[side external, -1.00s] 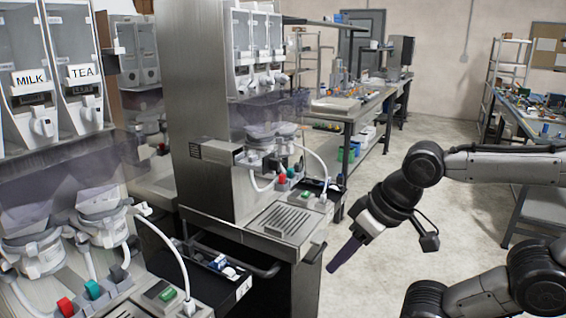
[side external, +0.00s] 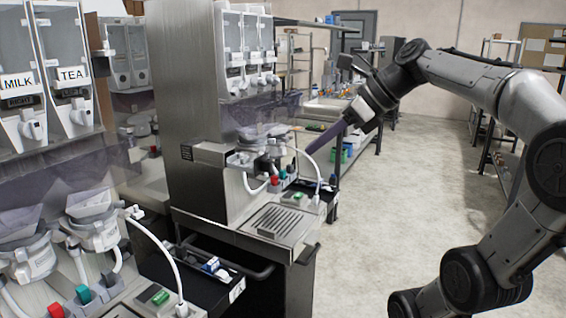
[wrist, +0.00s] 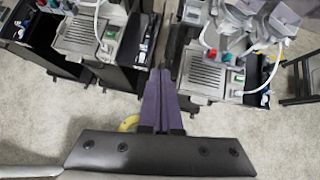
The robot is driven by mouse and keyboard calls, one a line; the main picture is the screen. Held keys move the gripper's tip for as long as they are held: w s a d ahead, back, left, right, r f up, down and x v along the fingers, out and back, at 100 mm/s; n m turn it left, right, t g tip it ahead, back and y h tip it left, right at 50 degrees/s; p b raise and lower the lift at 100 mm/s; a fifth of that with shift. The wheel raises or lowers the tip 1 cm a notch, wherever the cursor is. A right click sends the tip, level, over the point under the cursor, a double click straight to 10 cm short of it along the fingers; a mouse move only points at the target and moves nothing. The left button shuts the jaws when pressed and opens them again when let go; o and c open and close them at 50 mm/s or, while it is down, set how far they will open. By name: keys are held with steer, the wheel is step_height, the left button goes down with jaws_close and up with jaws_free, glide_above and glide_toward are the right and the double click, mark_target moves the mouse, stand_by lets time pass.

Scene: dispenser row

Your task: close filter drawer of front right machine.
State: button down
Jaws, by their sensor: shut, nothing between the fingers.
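The middle steel dispensing machine (side external: 195,110) has a black drawer (side external: 325,192) standing out at its right side, with small items in it. Another black drawer (side external: 205,282), holding white and blue items, stands out lower, between this machine and the nearer one. I cannot tell which is the filter drawer. My gripper (side external: 312,150) has purple fingers shut together and empty. In the side view it overlaps the middle machine's right edge, above the drawer there; contact is unclear. In the wrist view my gripper (wrist: 162,72) points between two machines; a drawer (wrist: 145,42) shows left of the fingers.
The nearer machine (side external: 45,150), labelled MILK and TEA, fills the left. The wrist view shows another open drawer (wrist: 264,72) on the right machine (wrist: 205,75). White hoses (side external: 311,165) arch near the fingers. Open floor (side external: 400,225) lies to the right.

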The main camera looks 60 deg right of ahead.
mark_target(245, 158)
steer(key=s+d+m+h, duration=0.1)
steer(key=d+m, duration=0.1)
steer(key=d, duration=0.2)
steer(key=shift+w+r+x, duration=0.3)
steer(key=shift+x, duration=1.85)
steer(key=shift+w+r+x, duration=0.3)
steer(key=shift+x, duration=1.85)
steer(key=shift+w+r+x, duration=0.25)
steer(key=shift+w+x, duration=0.05)
steer(key=shift+x, duration=1.85)
steer(key=shift+d, duration=0.1)
steer(key=w, duration=0.9)
steer(key=shift+w, duration=0.15)
